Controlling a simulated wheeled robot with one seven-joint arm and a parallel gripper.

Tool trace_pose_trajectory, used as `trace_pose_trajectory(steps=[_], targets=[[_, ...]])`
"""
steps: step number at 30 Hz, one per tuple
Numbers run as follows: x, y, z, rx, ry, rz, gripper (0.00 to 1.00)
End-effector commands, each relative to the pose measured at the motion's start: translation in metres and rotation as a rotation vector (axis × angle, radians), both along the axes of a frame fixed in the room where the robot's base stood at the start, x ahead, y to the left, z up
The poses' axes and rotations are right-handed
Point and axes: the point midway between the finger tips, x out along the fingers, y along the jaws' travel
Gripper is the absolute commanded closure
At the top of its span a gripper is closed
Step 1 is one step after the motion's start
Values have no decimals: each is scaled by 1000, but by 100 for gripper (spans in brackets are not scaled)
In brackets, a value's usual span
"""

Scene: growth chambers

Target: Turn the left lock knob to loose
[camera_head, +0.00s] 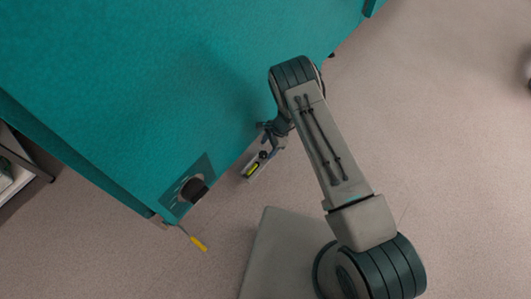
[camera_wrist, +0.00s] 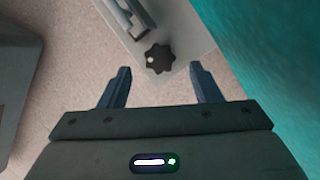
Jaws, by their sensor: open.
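A black lobed knob (camera_wrist: 158,58) with a white dot near its left edge sits on a light grey plate (camera_wrist: 184,22) in the wrist view. It also shows small and dark in the head view (camera_head: 263,155), beside the teal cabinet's edge. I cannot tell from a label whether it is the left lock knob. My gripper (camera_wrist: 160,70) is open and empty, its fingers apart on either side of the knob's near side. The knob lies ahead of the fingertips, with no contact visible. In the head view my gripper (camera_head: 269,143) is just above the knob and partly hidden by my wrist.
The teal cabinet (camera_head: 150,90) fills the upper left and runs close along the right in the wrist view. A large black dial (camera_head: 194,190) and a yellow-handled lever (camera_head: 198,243) are at its lower corner. A grey bracket (camera_wrist: 133,16) stands beside the knob.

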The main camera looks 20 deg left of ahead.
Motion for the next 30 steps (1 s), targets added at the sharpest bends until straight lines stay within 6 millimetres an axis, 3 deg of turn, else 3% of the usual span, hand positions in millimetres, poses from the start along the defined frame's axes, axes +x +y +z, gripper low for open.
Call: trace_pose_trajectory(steps=[1, 6, 17, 22, 30], targets=[[-2, 2, -11, -2, 1, 1, 42], [-6, 8, -25, -1, -1, 0, 42], [-7, 9, -29, -1, -1, 0, 42], [-7, 9, -29, -1, -1, 0, 84], [-7, 10, -31, 1, 0, 45, 87]])
